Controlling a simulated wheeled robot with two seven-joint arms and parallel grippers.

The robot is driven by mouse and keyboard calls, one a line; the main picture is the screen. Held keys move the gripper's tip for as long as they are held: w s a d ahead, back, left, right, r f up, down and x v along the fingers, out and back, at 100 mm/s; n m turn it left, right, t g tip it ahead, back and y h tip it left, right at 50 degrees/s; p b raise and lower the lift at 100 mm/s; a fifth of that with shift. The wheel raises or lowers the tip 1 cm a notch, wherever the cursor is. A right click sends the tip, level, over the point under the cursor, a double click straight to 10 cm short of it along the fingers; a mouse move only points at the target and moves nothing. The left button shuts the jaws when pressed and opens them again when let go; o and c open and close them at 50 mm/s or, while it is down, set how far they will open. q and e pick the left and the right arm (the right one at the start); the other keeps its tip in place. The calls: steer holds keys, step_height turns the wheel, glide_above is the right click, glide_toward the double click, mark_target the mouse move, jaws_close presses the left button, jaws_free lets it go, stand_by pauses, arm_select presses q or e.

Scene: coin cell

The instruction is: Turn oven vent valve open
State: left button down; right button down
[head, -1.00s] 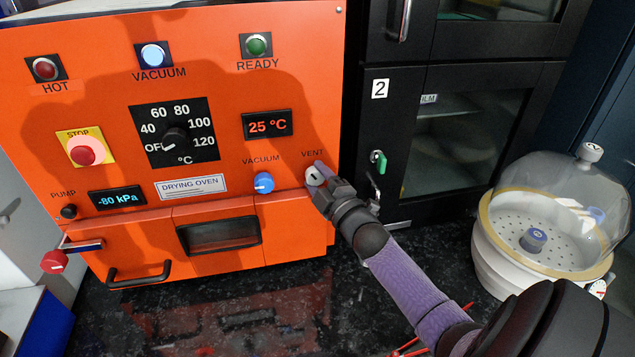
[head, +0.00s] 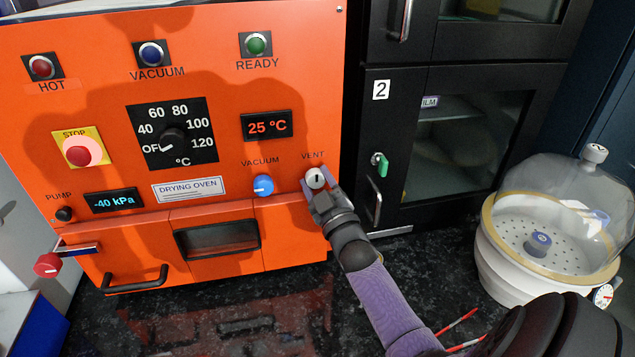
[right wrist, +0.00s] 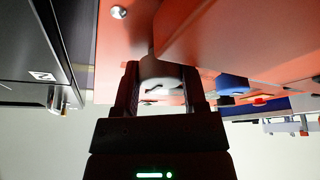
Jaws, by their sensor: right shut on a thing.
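The orange drying oven (head: 290,100) fills the left of the head view. Its vent valve is a small white knob (head: 315,177) under the VENT label at the lower right of the panel. A short dark mark on its face looks near upright. My right gripper (head: 319,189) is shut on the knob, with a finger on either side. The right wrist view shows the knob (right wrist: 160,73) between the two fingers. The pressure display (head: 114,202) reads -40 kPa. The vacuum lamp (head: 151,54) is dark blue. My left gripper is out of view.
The blue vacuum knob (head: 263,185) sits close left of the vent knob. A black cabinet (head: 400,150) with a green key (head: 380,163) stands right of the oven. A clear-domed desiccator (head: 550,220) stands on the dark counter at right.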

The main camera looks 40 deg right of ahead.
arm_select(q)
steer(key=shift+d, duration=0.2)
arm_select(e)
steer(key=shift+f, duration=0.1)
steer(key=shift+c, duration=2.1)
jaws_free()
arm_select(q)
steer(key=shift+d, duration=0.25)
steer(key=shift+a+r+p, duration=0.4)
arm_select(e)
steer(key=v, duration=1)
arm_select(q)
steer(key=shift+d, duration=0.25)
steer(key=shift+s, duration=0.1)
